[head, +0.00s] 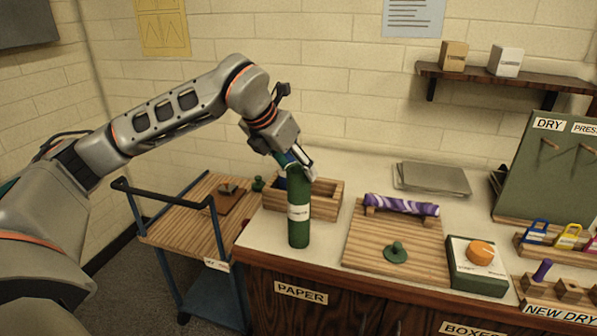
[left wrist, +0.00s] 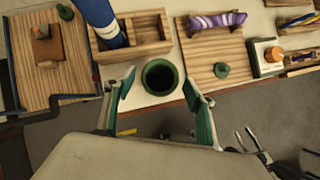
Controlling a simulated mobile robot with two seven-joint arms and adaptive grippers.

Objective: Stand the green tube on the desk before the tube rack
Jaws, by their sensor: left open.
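The green tube (head: 299,225) with a white label stands upright on the desk (head: 262,238), in front of the wooden tube rack (head: 327,203) and close to the desk's front edge. My left gripper (head: 301,166) is at its top, tilted down from the upper left. In the left wrist view the tube's dark open mouth with a green rim (left wrist: 160,92) lies between the two spread fingers, with gaps beside it. A blue tube (left wrist: 98,16) is in the rack's left compartment. What looks like my right gripper (left wrist: 249,140) shows low at the right; its opening is unclear.
Right of the rack is a wooden board (head: 375,258) with a purple marbled roll (head: 402,205) and a green knob (head: 396,253). A box with an orange piece (head: 480,254) lies beyond. A trolley (head: 180,235) stands left of the desk.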

